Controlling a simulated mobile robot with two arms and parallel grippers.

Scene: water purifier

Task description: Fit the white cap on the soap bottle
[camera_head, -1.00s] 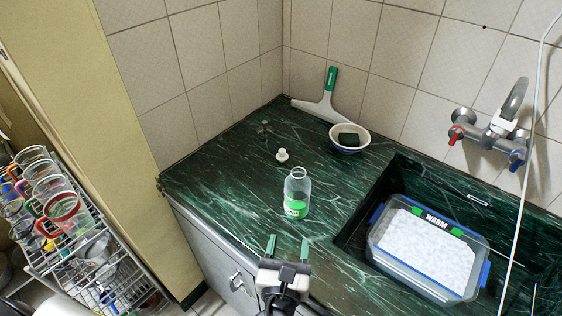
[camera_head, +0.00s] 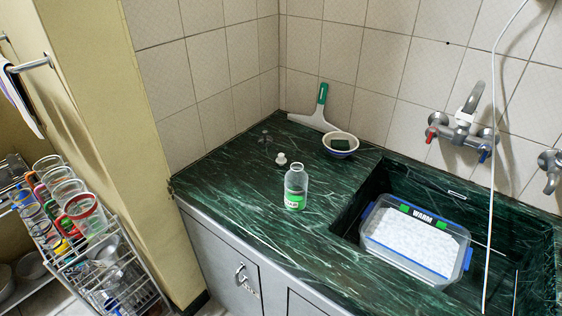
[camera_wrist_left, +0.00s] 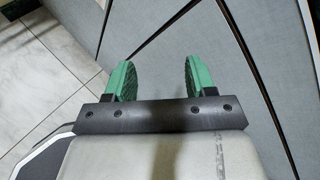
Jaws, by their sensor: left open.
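The soap bottle (camera_head: 295,187) is clear with a green label and an open neck. It stands upright on the green marble counter in the head view. The white cap (camera_head: 281,159) sits on the counter behind the bottle and slightly to its left, apart from it. My left gripper (camera_wrist_left: 157,80) shows only in the left wrist view, with its two green fingers apart and nothing between them. It is in front of the grey cabinet doors, with floor tiles at the left. My right gripper is in neither view.
A bowl with a dark sponge (camera_head: 340,144) and a green-handled squeegee (camera_head: 319,110) are at the back. The sink holds a clear tub (camera_head: 464,262) with blue clips. A dish rack (camera_head: 85,240) stands at the left. The counter around the bottle is mostly clear.

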